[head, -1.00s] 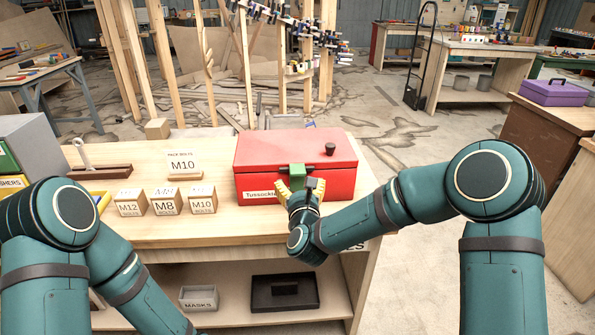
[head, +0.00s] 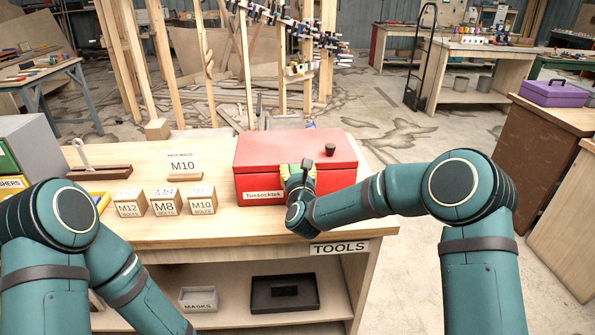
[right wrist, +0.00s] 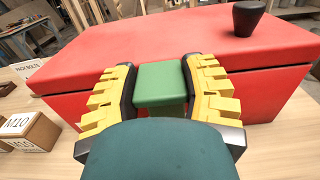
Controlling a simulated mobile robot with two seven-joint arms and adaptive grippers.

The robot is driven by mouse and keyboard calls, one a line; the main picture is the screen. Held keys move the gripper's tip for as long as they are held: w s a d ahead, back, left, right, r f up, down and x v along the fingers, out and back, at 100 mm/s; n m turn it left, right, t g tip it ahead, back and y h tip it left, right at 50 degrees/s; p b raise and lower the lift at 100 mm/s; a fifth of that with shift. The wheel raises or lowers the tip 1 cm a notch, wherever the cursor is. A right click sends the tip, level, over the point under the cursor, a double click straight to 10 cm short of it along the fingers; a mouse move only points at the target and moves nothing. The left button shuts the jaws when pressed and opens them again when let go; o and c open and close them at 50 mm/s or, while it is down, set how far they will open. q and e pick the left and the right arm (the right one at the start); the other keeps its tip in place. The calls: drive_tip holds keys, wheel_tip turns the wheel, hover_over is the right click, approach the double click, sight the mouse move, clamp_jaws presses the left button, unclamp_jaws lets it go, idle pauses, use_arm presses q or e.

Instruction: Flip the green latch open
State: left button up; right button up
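The green latch (right wrist: 161,84) is on the front of the red toolbox (head: 280,153), near the top edge of its front face. In the right wrist view it sits between the two yellow-padded fingers of my right gripper (right wrist: 160,92). The fingers lie close against both its sides, with no clear gap, so the gripper looks shut on it. In the head view my right gripper (head: 299,172) covers most of the latch. The toolbox lid looks closed. My left gripper is not in view; only its arm shows at the left.
A black knob (head: 330,149) stands on the lid. M12 (head: 130,203), M8 (head: 165,202) and M10 (head: 202,200) boxes stand left of the toolbox on the wooden bench (head: 240,226). Bare bench lies in front of them. Trays sit on the shelf below.

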drive_tip(key=c, duration=0.4)
drive_tip(key=shift+s+f+t, duration=0.2)
drive_tip(key=shift+s+t, duration=0.35)
drive_tip(key=shift+t, duration=0.35)
drive_tip(key=shift+s+f+t, duration=0.2)
drive_tip(key=shift+s+t, duration=0.35)
drive_tip(key=shift+t, duration=0.35)
drive_tip(key=shift+s+f+t, duration=0.3)
drive_tip(key=shift+s+t, duration=0.1)
drive_tip(key=shift+t, duration=0.45)
drive_tip(key=shift+s+f+t, duration=0.25)
drive_tip(key=shift+s+t, duration=0.15)
drive_tip(key=shift+t, duration=0.45)
